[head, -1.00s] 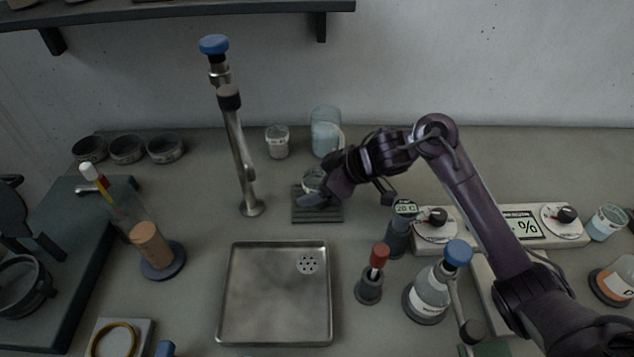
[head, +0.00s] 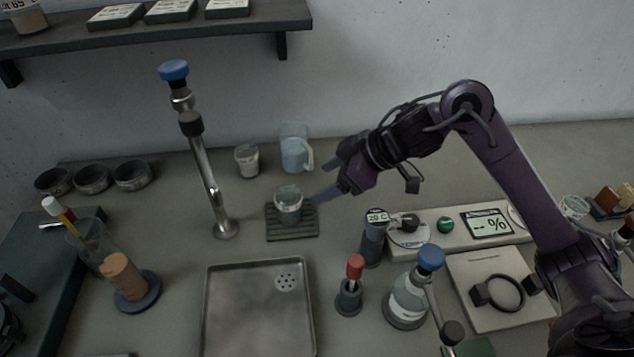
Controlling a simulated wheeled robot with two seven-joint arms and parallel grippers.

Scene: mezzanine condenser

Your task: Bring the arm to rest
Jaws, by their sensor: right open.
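My right gripper (head: 331,181) hangs above the bench, right of a small glass beaker (head: 288,207). Its fingers are apart and point left toward the beaker, with nothing seen between them. The beaker stands upright on a dark ribbed mat (head: 292,234). In the picture a gap shows between the beaker and the fingers. My right arm (head: 511,170) reaches in from the lower right, its elbow raised against the wall. My left gripper is not in the head view.
A metal tap (head: 206,180) stands left of the mat, a steel tray (head: 250,309) in front. A jug (head: 294,148) and white cup (head: 247,161) stand behind. A thermometer pot (head: 373,240), red-topped holder (head: 350,290), blue-capped bottle (head: 409,292) and control panel (head: 455,226) lie right, below my arm.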

